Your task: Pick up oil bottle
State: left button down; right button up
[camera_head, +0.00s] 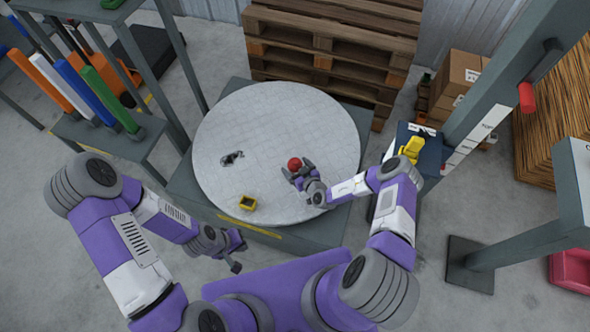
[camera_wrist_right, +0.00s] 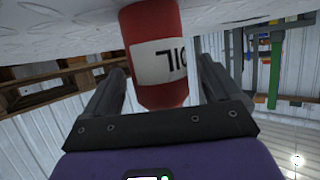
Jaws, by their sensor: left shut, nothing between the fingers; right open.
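The oil bottle (camera_head: 294,163) is red and stands on the round light-grey table (camera_head: 270,115), right of its middle. In the right wrist view the bottle (camera_wrist_right: 158,28) shows a white label with part of the word "OIL". My right gripper (camera_head: 301,174) is open, with its fingers on either side of the bottle. In the right wrist view the right gripper (camera_wrist_right: 163,75) has visible gaps beside the bottle, which lies between and beyond the fingertips. My left gripper (camera_head: 237,253) is shut and empty, low in front of the table's base.
A small yellow open box (camera_head: 248,203) and a dark metal part (camera_head: 232,158) lie on the round table, with free surface around them. Wooden pallets (camera_head: 335,45) stand behind it. A rack with coloured bars (camera_head: 100,95) is at left. A grey post (camera_head: 480,110) stands at right.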

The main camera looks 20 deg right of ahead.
jog(key=shift+w+a+f, duration=0.1)
jog(key=shift+w+f, duration=0.15)
jog(key=shift+w, duration=0.25)
jog(key=shift+r, duration=0.1)
jog(key=c, duration=1.1)
